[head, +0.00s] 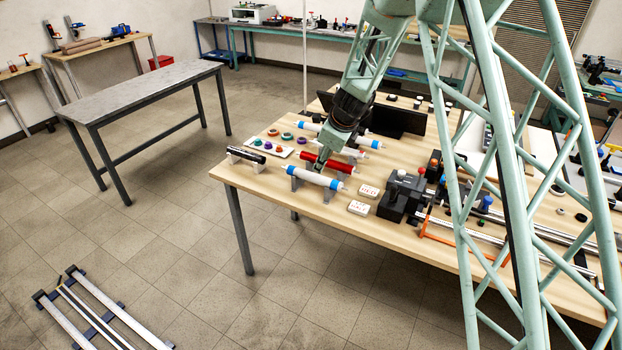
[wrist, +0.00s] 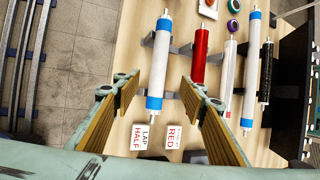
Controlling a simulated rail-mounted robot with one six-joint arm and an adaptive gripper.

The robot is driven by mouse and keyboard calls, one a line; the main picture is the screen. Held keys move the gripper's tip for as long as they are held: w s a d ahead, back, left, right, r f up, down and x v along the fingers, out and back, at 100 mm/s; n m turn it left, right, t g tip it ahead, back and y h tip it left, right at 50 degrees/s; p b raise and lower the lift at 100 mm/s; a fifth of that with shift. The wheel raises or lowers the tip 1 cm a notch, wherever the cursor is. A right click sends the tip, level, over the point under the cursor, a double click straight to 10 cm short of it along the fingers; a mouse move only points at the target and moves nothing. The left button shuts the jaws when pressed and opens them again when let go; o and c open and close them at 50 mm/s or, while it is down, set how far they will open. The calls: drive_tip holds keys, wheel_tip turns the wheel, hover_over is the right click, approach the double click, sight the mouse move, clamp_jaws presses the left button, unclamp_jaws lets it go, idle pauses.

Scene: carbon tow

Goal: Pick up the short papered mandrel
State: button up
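Several mandrels lie on stands across the table. The nearest is white with blue bands near both ends (head: 314,178); it also shows in the wrist view (wrist: 157,68). A red mandrel (wrist: 200,55) lies beside it, then a thinner plain white one (wrist: 228,78), then another white one with blue bands (wrist: 250,68). I cannot tell for certain which is the short papered mandrel. My gripper (wrist: 162,86) is open and empty, its fingers appearing either side of the nearest blue-banded mandrel. In the head view my gripper (head: 321,160) hangs above the mandrels; its height is unclear.
Two small labelled boxes, LAP HALF (wrist: 140,136) and RED (wrist: 173,136), sit near the mandrel's end. A tray of coloured rings (head: 270,146) and a black rod (head: 245,156) lie left. Dark clamping equipment (head: 402,191) stands right. The grey table (head: 140,92) is bare.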

sight(315, 175)
drive_tip(key=shift+f, duration=0.15)
drive_tip(key=shift+b+x, duration=0.65)
drive_tip(key=shift+x, duration=3.5)
drive_tip(key=shift+a, duration=0.1)
drive_tip(key=shift+b+x, duration=0.4)
drive_tip(key=shift+x, duration=2.15)
drive_tip(key=shift+s, duration=0.1)
drive_tip(key=c, duration=1.1)
